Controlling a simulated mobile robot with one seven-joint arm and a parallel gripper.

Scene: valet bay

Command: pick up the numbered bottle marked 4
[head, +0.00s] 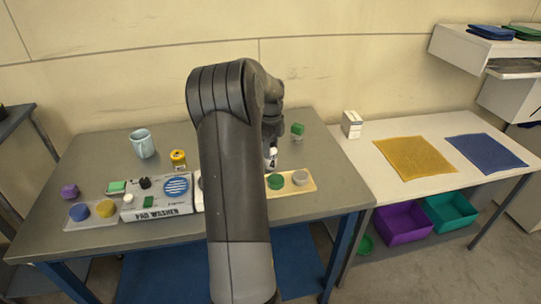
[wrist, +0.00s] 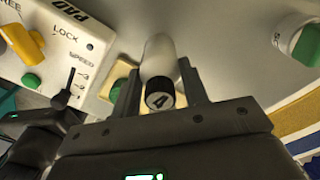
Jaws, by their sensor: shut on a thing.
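The bottle marked 4 (wrist: 158,57) is white with a dark cap end that carries the 4. In the wrist view my gripper (wrist: 160,70) is shut on it, with one finger on each side. In the head view the bottle (head: 271,158) shows as a small white shape with a 4, just right of my arm, over the grey table (head: 325,165). My arm hides most of the gripper there. I cannot tell whether the bottle's far end touches the table.
A wooden tray (head: 304,188) with green and grey round pieces lies close in front. The table's right part is mostly clear.

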